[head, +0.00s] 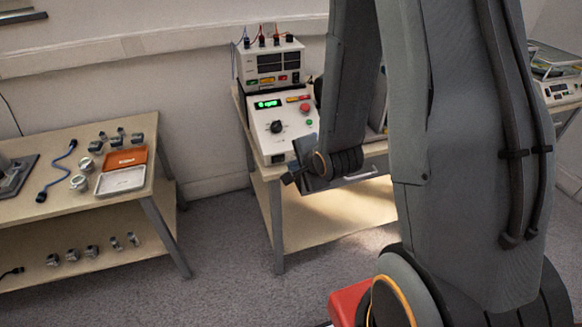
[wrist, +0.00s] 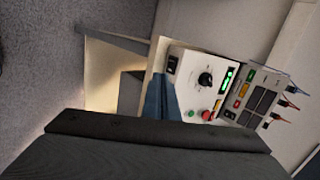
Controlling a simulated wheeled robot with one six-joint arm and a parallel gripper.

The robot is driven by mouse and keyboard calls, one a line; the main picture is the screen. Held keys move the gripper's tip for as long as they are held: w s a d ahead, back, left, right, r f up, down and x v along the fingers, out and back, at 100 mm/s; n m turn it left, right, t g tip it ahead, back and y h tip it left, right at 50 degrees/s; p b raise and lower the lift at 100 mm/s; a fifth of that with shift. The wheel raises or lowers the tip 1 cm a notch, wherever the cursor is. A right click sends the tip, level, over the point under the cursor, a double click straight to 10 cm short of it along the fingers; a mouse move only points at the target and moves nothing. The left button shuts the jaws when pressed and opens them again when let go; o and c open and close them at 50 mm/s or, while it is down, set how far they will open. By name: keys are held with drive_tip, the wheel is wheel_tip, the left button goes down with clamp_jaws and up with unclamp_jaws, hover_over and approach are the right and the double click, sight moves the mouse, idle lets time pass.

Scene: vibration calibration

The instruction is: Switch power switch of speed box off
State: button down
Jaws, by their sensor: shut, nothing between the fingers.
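The speed box (head: 268,139) is a white sloped box with a black knob, a lit green display and a red mushroom button; it stands on the middle table. It also shows in the wrist view (wrist: 186,82). The power switch looks to be the small black rocker (wrist: 173,63) at the panel's corner; in the head view it is the dark patch (head: 277,158) low on the panel. Its rocker position is too small to tell. My gripper (wrist: 161,82) is shut and empty, its tips near that switch in the picture; contact cannot be told.
A white power unit (head: 270,64) with coloured leads stands behind the speed box. The left table (head: 60,203) carries an orange-lidded case (head: 122,179), a blue cable and several metal parts. Carpet floor (head: 225,240) lies clear between the tables. My arm hides much of the middle table's right side.

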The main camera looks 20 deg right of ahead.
drive_tip(key=b+x, duration=0.2)
drive_tip(key=b, duration=0.1)
drive_tip(key=p, duration=0.3)
approach(276, 162)
drive_tip(key=x, duration=0.4)
drive_tip(key=shift+w+a+f, duration=0.1)
drive_tip(key=shift+w+f, duration=0.35)
drive_tip(key=shift+w, duration=0.05)
